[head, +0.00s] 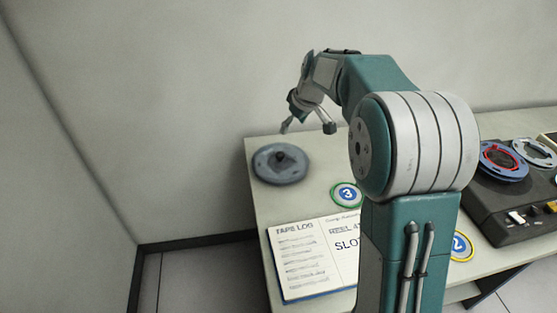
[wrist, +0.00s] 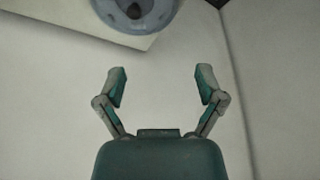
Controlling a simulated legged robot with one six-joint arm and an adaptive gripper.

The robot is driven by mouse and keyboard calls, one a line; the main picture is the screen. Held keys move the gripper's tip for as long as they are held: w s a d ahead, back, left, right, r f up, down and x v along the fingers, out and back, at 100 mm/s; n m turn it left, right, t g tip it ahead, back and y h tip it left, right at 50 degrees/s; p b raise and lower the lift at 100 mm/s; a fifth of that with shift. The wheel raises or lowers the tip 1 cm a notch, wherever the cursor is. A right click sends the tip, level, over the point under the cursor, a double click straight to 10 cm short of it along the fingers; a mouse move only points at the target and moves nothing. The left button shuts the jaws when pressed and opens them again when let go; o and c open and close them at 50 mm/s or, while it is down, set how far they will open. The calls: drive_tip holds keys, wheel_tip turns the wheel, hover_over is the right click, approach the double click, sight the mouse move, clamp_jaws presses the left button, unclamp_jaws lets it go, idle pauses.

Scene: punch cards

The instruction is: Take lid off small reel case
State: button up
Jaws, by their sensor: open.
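A round grey-blue case (head: 280,171) with a lid and a dark central knob (head: 280,157) sits at the far left corner of the table. The lid appears to be on it. In the wrist view the case (wrist: 120,20) shows at the top edge, partly cut off. My gripper (head: 307,127) is open and empty, raised above the back edge of the table, behind and to the right of the case. In the wrist view its two fingers (wrist: 160,79) are spread, with only pale wall between them, and do not touch the case.
An open tape log book (head: 300,262) lies at the table's front left. A round marker with a 3 (head: 346,194) and one with a 2 (head: 461,246) lie on the table (head: 263,209). A dark tape machine (head: 500,208) with reels stands right. Walls rise behind and left.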

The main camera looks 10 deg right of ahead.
sight(281, 154)
drive_tip(key=w+f, duration=0.4)
drive_tip(key=f, duration=0.3)
drive_tip(key=w+f+n, duration=0.1)
drive_tip(key=w+f, duration=0.3)
drive_tip(key=f, duration=0.3)
drive_tip(key=w+a+f+n, duration=0.1)
drive_tip(key=w+f, duration=0.3)
drive_tip(key=f, duration=0.3)
drive_tip(key=shift+w+f+g+y, duration=0.3)
drive_tip(key=shift+w+f+y, duration=0.05)
drive_tip(key=shift+w+y, duration=0.05)
clamp_jaws()
